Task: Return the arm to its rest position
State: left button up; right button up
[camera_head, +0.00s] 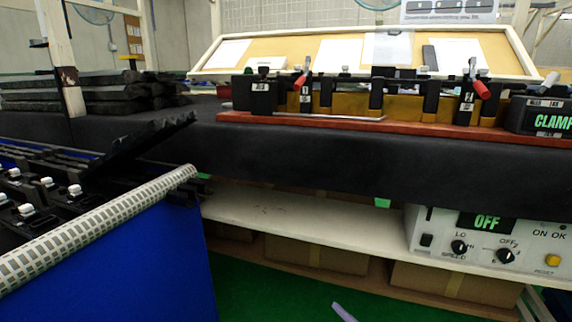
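Neither of my grippers shows in the head view, and no arm of mine can be made out with certainty. The trim fixture (400,125), with a red-brown base, yellow blocks, black holders and red-handled clamps, stands on the black bench top (330,152). A black box (548,118) at its right end reads "CLAMP" in green. Dark trim pieces with white clips (48,183) lie in the blue bin (130,265) at the left.
Dark trim parts (110,92) are stacked at the back left. A control box (490,240) reading "OFF" sits on the white shelf (290,212) under the bench. Cardboard boxes (455,284) stand below. A pale lavender piece (343,312) shows at the bottom edge over green floor.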

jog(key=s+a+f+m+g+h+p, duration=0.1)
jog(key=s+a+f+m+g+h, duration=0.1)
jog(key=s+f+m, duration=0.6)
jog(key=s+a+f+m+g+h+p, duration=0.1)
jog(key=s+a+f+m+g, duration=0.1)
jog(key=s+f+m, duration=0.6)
pick_arm(q)
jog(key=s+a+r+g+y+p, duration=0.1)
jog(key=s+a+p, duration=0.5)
jog(key=p, duration=0.6)
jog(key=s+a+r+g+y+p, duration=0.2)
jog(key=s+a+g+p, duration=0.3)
jog(key=p, duration=0.7)
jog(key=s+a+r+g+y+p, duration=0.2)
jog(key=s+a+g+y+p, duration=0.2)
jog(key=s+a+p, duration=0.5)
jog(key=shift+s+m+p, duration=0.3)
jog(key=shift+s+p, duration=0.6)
jog(key=shift+p, duration=0.65)
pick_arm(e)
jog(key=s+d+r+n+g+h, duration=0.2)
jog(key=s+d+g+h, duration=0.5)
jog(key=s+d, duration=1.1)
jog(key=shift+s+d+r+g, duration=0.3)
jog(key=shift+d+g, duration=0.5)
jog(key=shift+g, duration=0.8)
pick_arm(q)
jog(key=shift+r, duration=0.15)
